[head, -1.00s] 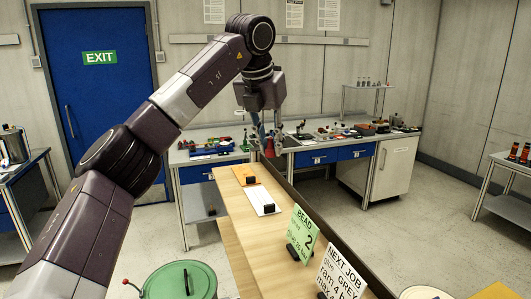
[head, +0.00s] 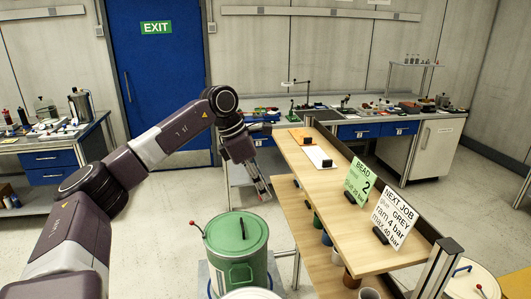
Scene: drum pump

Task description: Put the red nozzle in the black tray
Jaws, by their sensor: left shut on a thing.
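My left gripper (head: 262,188) hangs in the middle of the view, left of the wooden shelf and above and behind the green drum. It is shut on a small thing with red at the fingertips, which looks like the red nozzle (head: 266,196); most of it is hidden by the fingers. I cannot clearly make out the black tray; a dark flat patch (head: 317,115) lies on the back bench, but I cannot tell if it is the tray. My right gripper is not in view.
The wooden two-level shelf (head: 338,222) carries a green card (head: 359,182) and a white card (head: 394,214). A green lidded drum (head: 237,236) with a red-knobbed lever stands in front. Cluttered benches line the back and left. Floor left of the drum is clear.

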